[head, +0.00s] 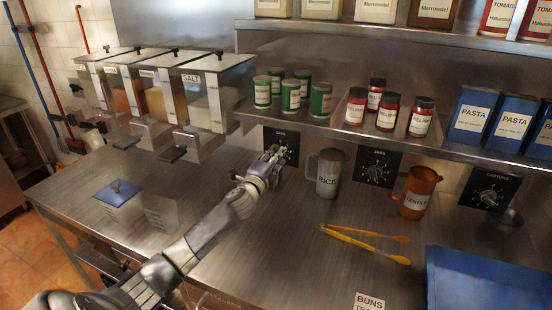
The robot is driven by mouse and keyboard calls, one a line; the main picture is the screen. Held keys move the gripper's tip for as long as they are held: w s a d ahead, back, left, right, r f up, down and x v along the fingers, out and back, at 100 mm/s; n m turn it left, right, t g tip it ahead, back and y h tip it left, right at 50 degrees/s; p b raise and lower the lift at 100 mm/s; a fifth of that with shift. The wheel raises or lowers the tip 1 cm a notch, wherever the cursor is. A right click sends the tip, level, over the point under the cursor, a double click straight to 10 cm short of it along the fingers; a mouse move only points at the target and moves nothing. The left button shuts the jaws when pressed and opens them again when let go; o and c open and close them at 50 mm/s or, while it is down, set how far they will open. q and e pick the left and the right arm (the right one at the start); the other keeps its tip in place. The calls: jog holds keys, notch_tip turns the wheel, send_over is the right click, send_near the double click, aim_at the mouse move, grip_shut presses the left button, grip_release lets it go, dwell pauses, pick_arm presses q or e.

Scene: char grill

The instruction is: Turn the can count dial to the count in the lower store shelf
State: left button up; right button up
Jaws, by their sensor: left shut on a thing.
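The can count dial is a black panel (292,143) under the left end of the lower shelf (335,129), with a small label above it. My left gripper (276,153) is at this panel, shut on its knob; the gripper hides the knob and most of the scale, so I cannot read the setting. Several green cans with white labels (291,95) stand in a cluster on the lower shelf, above the dial. My right gripper is not in view.
Jars (387,112) and blue pasta cartons (471,114) share the shelf. A jars dial (375,172) and a cartons dial (489,196) lie right. A rice mug (328,173), orange lentils mug (418,191) and yellow tongs (365,238) are on the counter. Dispensers (214,99) stand left.

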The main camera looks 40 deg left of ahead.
pick_arm(q)
jog(key=shift+a+m, duration=0.1)
jog(key=shift+m, duration=1.1)
jog(key=o, duration=1.1)
jog(key=v, duration=1.2)
